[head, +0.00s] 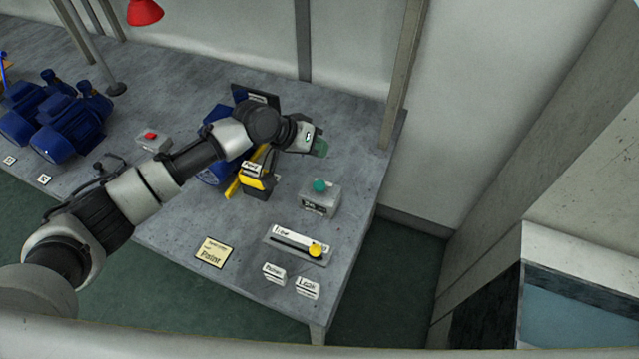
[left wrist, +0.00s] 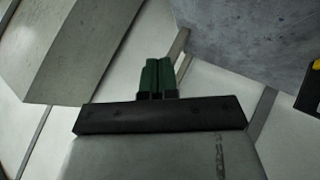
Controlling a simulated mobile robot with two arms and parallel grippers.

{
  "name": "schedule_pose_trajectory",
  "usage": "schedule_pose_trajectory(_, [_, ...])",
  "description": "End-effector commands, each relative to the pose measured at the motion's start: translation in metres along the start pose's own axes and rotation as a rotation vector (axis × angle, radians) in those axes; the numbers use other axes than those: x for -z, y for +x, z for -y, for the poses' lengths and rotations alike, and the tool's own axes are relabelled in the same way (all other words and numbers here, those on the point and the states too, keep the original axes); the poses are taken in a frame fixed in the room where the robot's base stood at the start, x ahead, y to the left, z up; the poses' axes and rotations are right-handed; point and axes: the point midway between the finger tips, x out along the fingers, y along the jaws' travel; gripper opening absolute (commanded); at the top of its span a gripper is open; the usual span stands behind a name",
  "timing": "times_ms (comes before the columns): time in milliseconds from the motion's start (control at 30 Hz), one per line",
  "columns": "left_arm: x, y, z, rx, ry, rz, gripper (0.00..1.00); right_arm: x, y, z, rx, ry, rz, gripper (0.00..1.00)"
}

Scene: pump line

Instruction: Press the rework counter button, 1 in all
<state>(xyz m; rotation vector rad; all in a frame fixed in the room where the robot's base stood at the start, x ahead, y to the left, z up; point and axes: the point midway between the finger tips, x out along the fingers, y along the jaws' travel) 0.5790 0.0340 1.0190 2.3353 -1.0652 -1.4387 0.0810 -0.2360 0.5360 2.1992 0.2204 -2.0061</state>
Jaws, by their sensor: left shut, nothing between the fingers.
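A grey button box (head: 320,201) with a green button (head: 320,185) stands near the right end of the table. Another grey box (head: 153,142) with a red button (head: 150,136) stands further left. The box labels are too small to read, so I cannot tell which is the rework counter. My left gripper (head: 320,148) is above the table, behind the green button in the head view and apart from it. Its green fingers (left wrist: 157,76) are shut and empty in the left wrist view. My right gripper is not in view.
A slider panel (head: 290,246) with a yellow knob (head: 316,250) lies near the front right. A yellow sign (head: 214,252) and small label plates lie beside it. Blue pumps (head: 70,125) stand at the left. A yellow-and-black object (head: 258,182) stands below my forearm.

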Motion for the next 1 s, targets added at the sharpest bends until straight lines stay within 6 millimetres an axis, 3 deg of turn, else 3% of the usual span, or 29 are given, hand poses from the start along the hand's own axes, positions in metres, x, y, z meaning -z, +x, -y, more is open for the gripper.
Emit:
schedule_pose_trajectory(267, [-0.013, 0.018, 0.013, 0.0, 0.0, 0.0, 0.0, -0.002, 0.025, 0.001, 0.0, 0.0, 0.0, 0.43])
schedule_pose_trajectory(567, [-0.036, 0.049, 0.036, 0.002, 0.0, 0.001, 0.0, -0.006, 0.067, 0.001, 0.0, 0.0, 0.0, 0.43])
schedule_pose_trajectory(1000, [-0.044, 0.06, 0.044, -0.001, 0.0, 0.0, 0.0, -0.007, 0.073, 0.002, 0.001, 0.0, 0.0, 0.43])
